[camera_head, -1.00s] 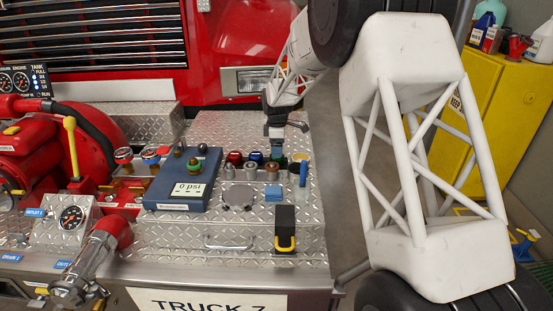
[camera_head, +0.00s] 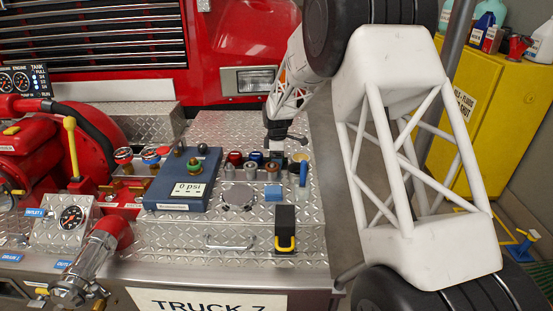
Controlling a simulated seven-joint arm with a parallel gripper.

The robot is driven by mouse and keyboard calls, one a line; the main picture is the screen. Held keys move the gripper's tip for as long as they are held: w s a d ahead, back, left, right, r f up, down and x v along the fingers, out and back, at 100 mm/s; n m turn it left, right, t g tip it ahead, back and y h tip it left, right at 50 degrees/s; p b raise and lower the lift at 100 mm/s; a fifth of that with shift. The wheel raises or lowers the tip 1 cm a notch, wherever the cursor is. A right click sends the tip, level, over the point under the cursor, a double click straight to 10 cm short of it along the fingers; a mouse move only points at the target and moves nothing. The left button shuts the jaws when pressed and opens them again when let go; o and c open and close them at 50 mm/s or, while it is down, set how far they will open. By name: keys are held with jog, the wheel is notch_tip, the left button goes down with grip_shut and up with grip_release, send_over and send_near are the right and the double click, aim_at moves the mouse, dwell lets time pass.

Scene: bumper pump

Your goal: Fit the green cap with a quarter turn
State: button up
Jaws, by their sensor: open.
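The blue gauge box (camera_head: 172,194) with a "0 psi" display sits on the diamond-plate deck. A small round part with green and brass colouring (camera_head: 194,167) stands on its top. I cannot tell whether this is a cap or a fitting. A row of small coloured caps stands to the right, with a red one (camera_head: 235,158) and a blue one (camera_head: 256,158). A dark piece (camera_head: 277,157) at the row's right is partly hidden below my gripper; its colour is unclear. My gripper (camera_head: 277,146) is open above that end of the row, to the right of the gauge box.
Several metal fittings stand in front of the caps. Red valves (camera_head: 123,190) and a gauge (camera_head: 72,217) are at left. The rear deck is clear.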

jog(key=c, duration=0.9)
jog(key=shift+r, duration=4.5)
